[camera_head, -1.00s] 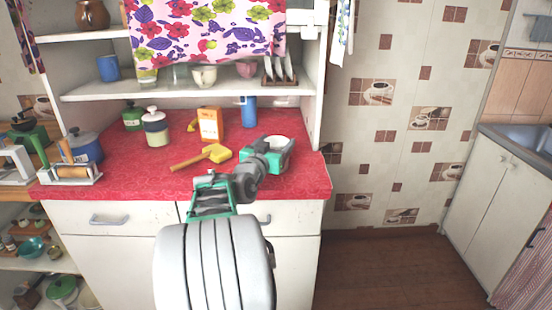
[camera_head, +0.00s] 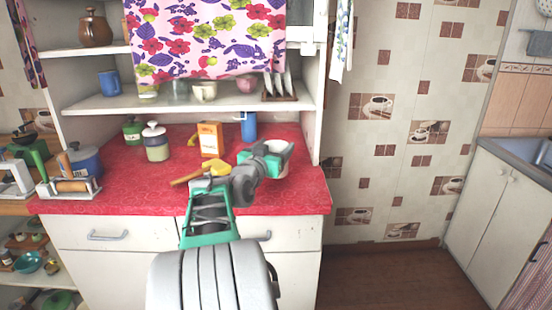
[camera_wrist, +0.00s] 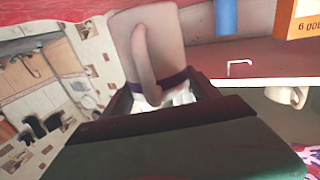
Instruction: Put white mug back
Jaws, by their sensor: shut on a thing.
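The white mug (camera_head: 284,149) is held in my gripper (camera_head: 268,162) near the right end of the red counter. In the wrist view the mug (camera_wrist: 136,28) fills the space beyond the jaws, with its curved handle toward the camera. My gripper (camera_wrist: 165,103) is shut on it. The mug appears a little above the counter; its base is mostly hidden by the jaws in the head view. On the shelf above, a cream cup (camera_head: 204,91) stands below the flowered cloth, partly covered.
The white shelf (camera_head: 120,103) also holds a blue mug (camera_head: 109,83), a pink cup (camera_head: 246,85) and a plate rack (camera_head: 280,88).

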